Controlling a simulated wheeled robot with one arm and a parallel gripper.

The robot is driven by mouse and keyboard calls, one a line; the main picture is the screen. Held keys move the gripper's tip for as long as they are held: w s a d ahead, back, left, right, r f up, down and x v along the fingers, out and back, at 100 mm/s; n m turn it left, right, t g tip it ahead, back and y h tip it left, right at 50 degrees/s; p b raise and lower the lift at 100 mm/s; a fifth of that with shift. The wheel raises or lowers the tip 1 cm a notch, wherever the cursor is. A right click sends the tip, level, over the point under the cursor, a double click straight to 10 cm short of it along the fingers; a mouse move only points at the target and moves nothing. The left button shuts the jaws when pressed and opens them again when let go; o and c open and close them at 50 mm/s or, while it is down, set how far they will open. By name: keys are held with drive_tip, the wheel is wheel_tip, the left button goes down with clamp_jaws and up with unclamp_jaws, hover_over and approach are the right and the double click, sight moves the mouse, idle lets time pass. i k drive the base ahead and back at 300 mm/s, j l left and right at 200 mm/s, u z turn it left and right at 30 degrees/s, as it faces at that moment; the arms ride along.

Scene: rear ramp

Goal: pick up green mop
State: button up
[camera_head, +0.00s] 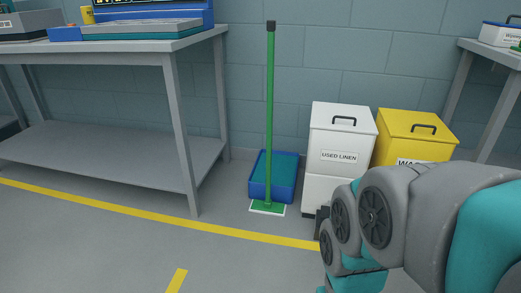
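The green mop (269,120) stands upright near the back wall, with a dark cap at the top of its handle. Its flat green and white head (267,208) rests on the floor in front of a blue bin. My arm reaches in from the lower right. A small dark part at its far end, by the white bin's base, seems to be my gripper (321,222). It is mostly hidden behind my arm links, so its fingers cannot be made out. It is to the right of the mop head and apart from it.
A blue bin (259,187) stands right behind the mop. A white "USED LINEN" bin (343,135) and a yellow bin (415,130) stand to the right. A grey workbench (130,48) with a lower shelf is at left, another table (497,58) at far right. Floor in front is clear, with yellow lines.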

sight(267, 207)
drive_tip(key=j+z, duration=0.1)
drive_tip(key=z, duration=0.55)
drive_tip(key=i+j+z, duration=0.2)
drive_tip(key=j+z, duration=0.15)
drive_tip(key=j, duration=0.3)
drive_tip(key=j+z, duration=0.35)
drive_tip(key=j, duration=0.3)
drive_tip(key=j+z, duration=0.35)
drive_tip(key=j, duration=1.5)
drive_tip(key=j+z, duration=0.1)
drive_tip(key=j, duration=1)
drive_tip(key=k, duration=0.05)
